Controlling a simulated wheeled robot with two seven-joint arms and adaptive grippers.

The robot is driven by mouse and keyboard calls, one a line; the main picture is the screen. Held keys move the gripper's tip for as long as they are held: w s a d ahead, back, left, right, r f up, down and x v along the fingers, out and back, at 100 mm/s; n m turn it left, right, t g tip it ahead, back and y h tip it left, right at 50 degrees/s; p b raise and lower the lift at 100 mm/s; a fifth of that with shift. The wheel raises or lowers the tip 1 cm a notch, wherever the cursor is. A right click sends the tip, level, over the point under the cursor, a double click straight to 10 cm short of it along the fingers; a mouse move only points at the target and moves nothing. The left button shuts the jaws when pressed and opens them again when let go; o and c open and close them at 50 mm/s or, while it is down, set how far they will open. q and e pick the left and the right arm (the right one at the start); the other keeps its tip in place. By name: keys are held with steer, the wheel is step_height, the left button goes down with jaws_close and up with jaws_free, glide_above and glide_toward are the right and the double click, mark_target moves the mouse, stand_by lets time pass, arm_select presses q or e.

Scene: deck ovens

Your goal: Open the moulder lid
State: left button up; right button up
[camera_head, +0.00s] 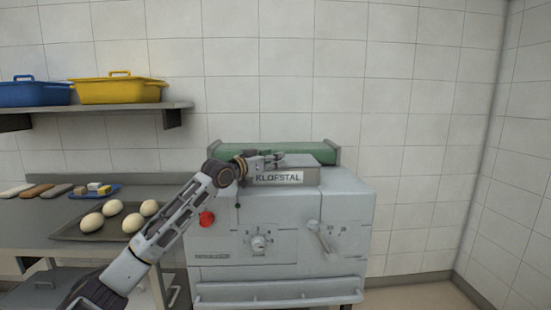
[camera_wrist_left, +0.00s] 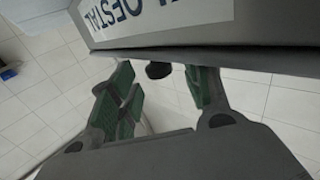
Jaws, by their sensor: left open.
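The moulder (camera_head: 345,210) is a pale grey machine. Its lid (camera_head: 312,162), a grey block with a KLOFSTAL label (camera_head: 279,177) on its front, lies flat and looks closed. In the left wrist view the label (camera_wrist_left: 150,8) fills the top, seen at a slant. My left gripper (camera_head: 270,160) is at the lid's left part, against its top and front in the picture. In the left wrist view the fingers of my left gripper (camera_wrist_left: 160,82) are apart, with green pads, just beyond the lid's dark edge (camera_wrist_left: 200,57). A small dark knob (camera_wrist_left: 158,71) shows between them. Contact cannot be told.
A green belt (camera_head: 235,153) runs behind the lid. A red button (camera_head: 206,218), a dial (camera_head: 258,242) and a lever (camera_head: 320,238) are on the moulder's front. A tray (camera_head: 75,235) with several dough balls is on the left counter, below a shelf (camera_head: 110,108) with blue and yellow tubs.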

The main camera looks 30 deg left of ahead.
arm_select(q)
steer(key=shift+w+d, duration=0.2)
steer(key=shift+w, duration=0.65)
jaws_close()
